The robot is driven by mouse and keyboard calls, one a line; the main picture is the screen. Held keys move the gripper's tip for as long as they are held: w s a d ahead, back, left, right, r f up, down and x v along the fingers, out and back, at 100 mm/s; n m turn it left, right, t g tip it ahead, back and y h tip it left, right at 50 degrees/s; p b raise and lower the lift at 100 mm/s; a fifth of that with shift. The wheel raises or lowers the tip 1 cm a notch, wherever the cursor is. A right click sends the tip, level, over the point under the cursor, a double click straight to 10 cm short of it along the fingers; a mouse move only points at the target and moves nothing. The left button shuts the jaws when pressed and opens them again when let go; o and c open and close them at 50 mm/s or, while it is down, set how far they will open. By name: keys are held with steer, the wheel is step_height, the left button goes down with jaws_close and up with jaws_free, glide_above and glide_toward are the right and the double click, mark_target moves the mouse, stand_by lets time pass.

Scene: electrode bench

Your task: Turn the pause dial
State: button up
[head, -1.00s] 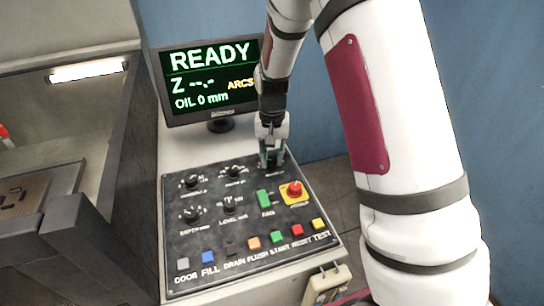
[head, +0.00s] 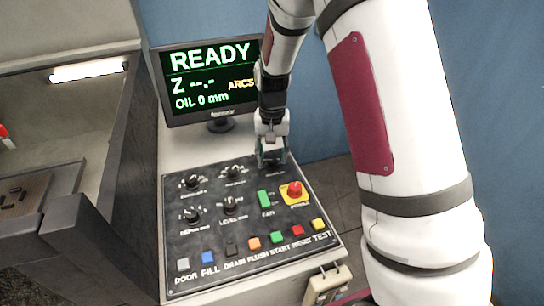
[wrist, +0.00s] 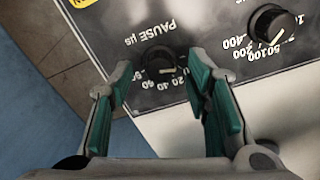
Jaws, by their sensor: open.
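The pause dial (wrist: 158,62) is a small black knob with a pale pointer line, beside the printed words PAUSE µs in the wrist view. My gripper (wrist: 163,82) is open, with one green-padded finger on each side of the dial. I cannot tell whether the fingers touch it.
Another black dial (wrist: 272,24) is to the right in the wrist view. The red emergency knob (head: 294,188) and green switch (head: 264,198) are in front of my gripper. Several coloured buttons line the front edge. A monitor (head: 212,80) reading READY stands behind the panel.

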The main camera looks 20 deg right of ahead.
mark_target(272, 160)
step_height(272, 160, up, 11)
stand_by(0.3)
stand_by(0.4)
steer(key=s+r+n+t, duration=0.2)
steer(key=s+r, duration=1)
steer(key=s+r+n+t, duration=0.2)
steer(key=s+t, duration=0.1)
steer(key=s, duration=1.2)
steer(key=shift+s+d, duration=0.15)
steer(key=shift+s, duration=0.1)
steer(key=shift+r, duration=0.1)
